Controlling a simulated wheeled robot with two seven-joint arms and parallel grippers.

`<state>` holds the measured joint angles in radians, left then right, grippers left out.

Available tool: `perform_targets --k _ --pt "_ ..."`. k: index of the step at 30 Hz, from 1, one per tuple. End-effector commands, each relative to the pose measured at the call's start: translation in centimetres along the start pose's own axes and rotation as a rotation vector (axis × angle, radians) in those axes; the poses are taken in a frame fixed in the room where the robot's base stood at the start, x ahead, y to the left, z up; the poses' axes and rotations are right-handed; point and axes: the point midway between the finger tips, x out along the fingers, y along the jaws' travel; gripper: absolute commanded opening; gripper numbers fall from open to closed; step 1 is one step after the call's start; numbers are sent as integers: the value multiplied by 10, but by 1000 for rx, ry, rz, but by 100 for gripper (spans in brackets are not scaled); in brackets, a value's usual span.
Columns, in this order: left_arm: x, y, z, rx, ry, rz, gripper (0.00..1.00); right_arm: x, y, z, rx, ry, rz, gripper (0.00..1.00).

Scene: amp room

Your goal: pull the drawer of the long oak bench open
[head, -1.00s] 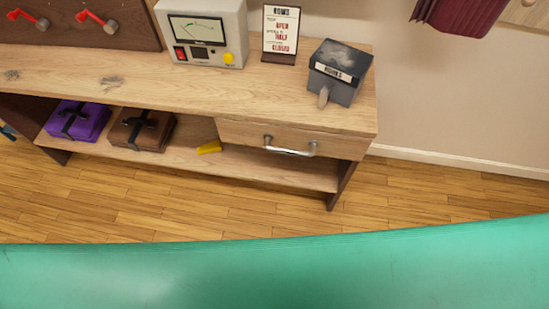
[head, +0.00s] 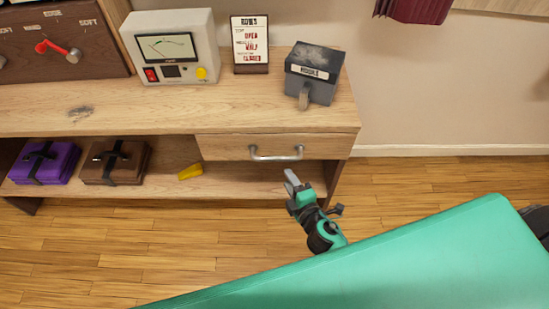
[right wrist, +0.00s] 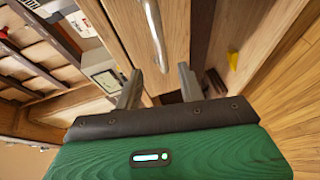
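The long oak bench (head: 120,108) stands along the wall. Its drawer (head: 222,147) is under the right end of the top and looks shut, with its front flush below the edge. A silver bar handle (head: 276,156) runs across the drawer front. My right gripper (head: 291,178) is just below and in front of the handle, apart from it in the head view. In the right wrist view, its two fingers (right wrist: 158,82) are spread, with the handle (right wrist: 153,25) running from ahead toward the gap between them. Contact cannot be told. My left gripper is out of view.
On the bench top stand a meter box (head: 173,48), a sign (head: 250,45) and a grey box (head: 313,75). The lower shelf holds a purple case (head: 45,163), a brown case (head: 116,163) and a yellow object (head: 190,171). Wooden floor lies free before the bench.

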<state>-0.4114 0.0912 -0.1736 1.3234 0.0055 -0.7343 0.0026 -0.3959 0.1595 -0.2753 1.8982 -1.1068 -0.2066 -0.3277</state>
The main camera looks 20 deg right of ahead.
Motion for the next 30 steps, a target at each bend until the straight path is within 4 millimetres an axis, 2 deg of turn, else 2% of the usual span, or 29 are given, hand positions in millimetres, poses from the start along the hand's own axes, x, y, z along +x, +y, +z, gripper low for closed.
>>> perform_targets --k 12,18,24,30 --pt "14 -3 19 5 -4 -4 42 73 1 0 1 -1 1 40" --pt "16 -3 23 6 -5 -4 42 98 0 0 3 -1 0 40" --pt "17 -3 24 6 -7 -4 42 109 0 0 2 -1 -1 40" --pt "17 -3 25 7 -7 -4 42 110 -1 0 2 -1 -1 40"
